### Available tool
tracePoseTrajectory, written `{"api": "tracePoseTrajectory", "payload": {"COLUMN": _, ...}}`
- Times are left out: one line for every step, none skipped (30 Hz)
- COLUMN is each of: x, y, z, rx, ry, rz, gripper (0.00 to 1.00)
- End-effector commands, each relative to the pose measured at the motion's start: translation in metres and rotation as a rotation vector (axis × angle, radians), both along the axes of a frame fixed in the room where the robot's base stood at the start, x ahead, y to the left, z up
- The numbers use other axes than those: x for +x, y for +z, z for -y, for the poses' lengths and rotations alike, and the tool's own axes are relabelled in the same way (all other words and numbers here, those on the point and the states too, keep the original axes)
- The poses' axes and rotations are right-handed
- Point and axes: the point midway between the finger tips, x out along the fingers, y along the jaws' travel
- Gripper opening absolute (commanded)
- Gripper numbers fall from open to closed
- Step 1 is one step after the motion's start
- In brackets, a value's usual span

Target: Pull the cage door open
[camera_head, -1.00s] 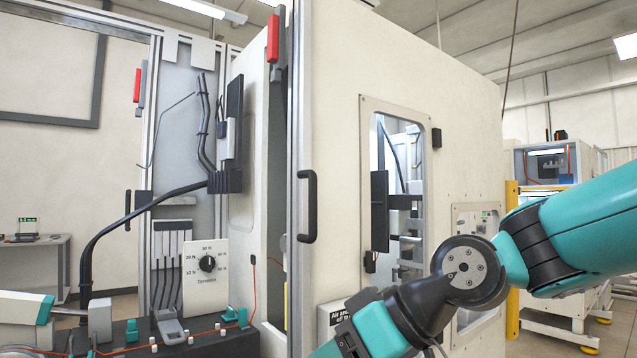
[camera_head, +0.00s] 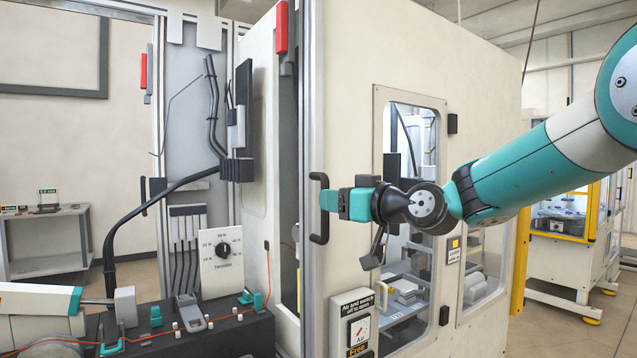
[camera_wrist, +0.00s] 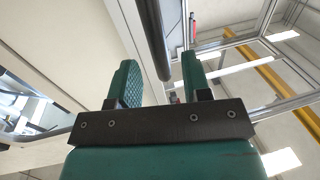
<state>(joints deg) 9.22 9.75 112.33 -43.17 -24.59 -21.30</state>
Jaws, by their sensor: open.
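The cage door (camera_head: 345,110) is a cream panel with a metal-framed window and a metal edge strip on its left. Its black bar handle (camera_head: 319,237) stands upright near that edge. My gripper (camera_head: 329,201) is at the handle, coming from the right and partly hiding the handle's middle. In the wrist view, the handle (camera_wrist: 153,35) shows as a dark bar running into the gap between the two teal fingers of my gripper (camera_wrist: 160,78). The fingers are apart, with space visible beside the bar. I cannot tell whether either finger touches it.
Left of the door stand a dial panel (camera_head: 221,256) marked "Tension", black cables and a dark bench (camera_head: 225,335) with small fittings. An air switch sign (camera_head: 354,318) is low on the door. A yellow-framed machine (camera_head: 560,215) stands at the right; floor shows before it.

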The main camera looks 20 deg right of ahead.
Motion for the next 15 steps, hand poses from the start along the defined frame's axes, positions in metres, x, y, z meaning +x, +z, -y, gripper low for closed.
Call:
{"api": "tracePoseTrajectory", "payload": {"x": 0.010, "y": 0.005, "z": -0.006, "rx": 0.001, "ry": 0.004, "rz": -0.003, "gripper": 0.44}}
{"api": "tracePoseTrajectory", "payload": {"x": 0.015, "y": 0.005, "z": -0.009, "rx": 0.001, "ry": 0.003, "rz": -0.003, "gripper": 0.44}}
{"api": "tracePoseTrajectory", "payload": {"x": 0.021, "y": 0.004, "z": -0.012, "rx": 0.000, "ry": 0.003, "rz": -0.002, "gripper": 0.44}}
{"api": "tracePoseTrajectory", "payload": {"x": 0.025, "y": 0.004, "z": -0.015, "rx": 0.000, "ry": 0.003, "rz": -0.002, "gripper": 0.44}}
{"api": "tracePoseTrajectory", "payload": {"x": 0.029, "y": 0.003, "z": -0.017, "rx": 0.000, "ry": 0.002, "rz": -0.002, "gripper": 0.44}}
{"api": "tracePoseTrajectory", "payload": {"x": 0.033, "y": 0.004, "z": -0.019, "rx": 0.000, "ry": 0.002, "rz": -0.001, "gripper": 0.44}}
{"api": "tracePoseTrajectory", "payload": {"x": 0.036, "y": 0.003, "z": -0.021, "rx": 0.000, "ry": 0.001, "rz": -0.001, "gripper": 0.44}}
{"api": "tracePoseTrajectory", "payload": {"x": 0.039, "y": 0.002, "z": -0.022, "rx": 0.000, "ry": 0.001, "rz": -0.001, "gripper": 0.44}}
{"api": "tracePoseTrajectory", "payload": {"x": 0.042, "y": 0.002, "z": -0.023, "rx": 0.000, "ry": 0.000, "rz": 0.000, "gripper": 0.44}}
{"api": "tracePoseTrajectory", "payload": {"x": 0.043, "y": 0.002, "z": -0.024, "rx": 0.000, "ry": 0.000, "rz": 0.000, "gripper": 0.44}}
{"api": "tracePoseTrajectory", "payload": {"x": 0.045, "y": 0.001, "z": -0.025, "rx": 0.000, "ry": 0.000, "rz": 0.000, "gripper": 0.44}}
{"api": "tracePoseTrajectory", "payload": {"x": 0.046, "y": 0.001, "z": -0.026, "rx": 0.000, "ry": 0.000, "rz": -0.001, "gripper": 0.44}}
{"api": "tracePoseTrajectory", "payload": {"x": 0.047, "y": 0.000, "z": -0.026, "rx": 0.000, "ry": 0.000, "rz": -0.001, "gripper": 0.44}}
{"api": "tracePoseTrajectory", "payload": {"x": 0.047, "y": 0.000, "z": -0.026, "rx": 0.000, "ry": 0.000, "rz": -0.001, "gripper": 0.44}}
{"api": "tracePoseTrajectory", "payload": {"x": 0.047, "y": 0.000, "z": -0.026, "rx": 0.000, "ry": 0.000, "rz": 0.000, "gripper": 0.44}}
